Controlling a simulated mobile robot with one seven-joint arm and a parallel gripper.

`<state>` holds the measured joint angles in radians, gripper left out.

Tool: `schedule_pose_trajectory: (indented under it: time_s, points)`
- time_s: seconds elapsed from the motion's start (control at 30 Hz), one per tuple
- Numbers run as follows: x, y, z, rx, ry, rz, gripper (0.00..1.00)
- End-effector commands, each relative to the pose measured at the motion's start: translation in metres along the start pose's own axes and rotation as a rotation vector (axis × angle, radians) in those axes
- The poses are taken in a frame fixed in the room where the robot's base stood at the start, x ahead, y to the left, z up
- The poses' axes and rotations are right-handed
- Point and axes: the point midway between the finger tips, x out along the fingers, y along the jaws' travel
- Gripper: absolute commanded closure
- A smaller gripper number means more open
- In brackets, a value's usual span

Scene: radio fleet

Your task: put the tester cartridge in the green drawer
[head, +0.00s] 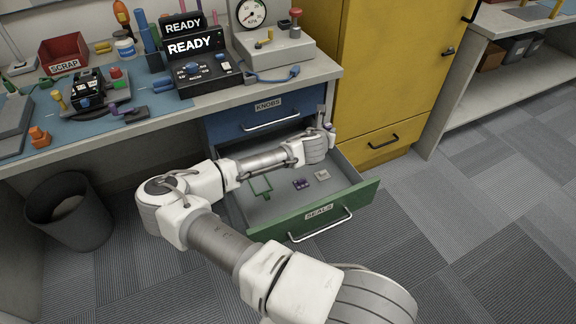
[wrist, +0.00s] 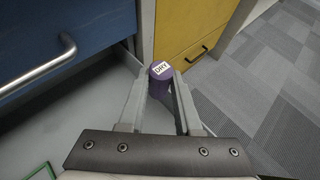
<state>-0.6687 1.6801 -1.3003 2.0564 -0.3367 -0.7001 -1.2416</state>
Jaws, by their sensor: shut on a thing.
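The green drawer (head: 358,198), labelled SEALS, is pulled out below a shut blue drawer (head: 262,122) labelled KNOBS. My gripper (wrist: 161,86) is shut on a purple cylindrical cartridge (wrist: 160,70) with a white label reading DRY on its end. In the head view, my gripper (head: 326,120) is above the back right part of the open drawer, beside the blue drawer front. Only a little of the cartridge shows there. Its lower part is partly hidden between the fingers in the wrist view.
In the drawer lie a green frame (head: 261,187), a purple piece (head: 301,184) and a pale piece (head: 322,174); bare floor shows around them. A yellow cabinet (head: 385,70) stands close on the right. A READY console (head: 200,75) is on the bench. A bin (head: 70,210) stands left.

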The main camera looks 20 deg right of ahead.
Motion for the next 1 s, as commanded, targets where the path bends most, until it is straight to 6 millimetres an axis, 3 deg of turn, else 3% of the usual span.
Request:
schedule_pose_trajectory:
  time_s: [0.3, 0.5, 0.67, 0.9, 1.0]
  points:
    - [-0.005, 0.067, -0.056, -0.004, 0.002, 0.008, 1.0]
    - [-0.008, 0.093, -0.076, -0.003, 0.001, 0.005, 1.0]
    - [-0.007, 0.097, -0.082, -0.002, 0.001, 0.002, 1.0]
    - [0.009, 0.096, -0.113, -0.005, 0.001, 0.001, 1.0]
    - [0.01, 0.097, -0.114, -0.002, 0.001, 0.002, 1.0]
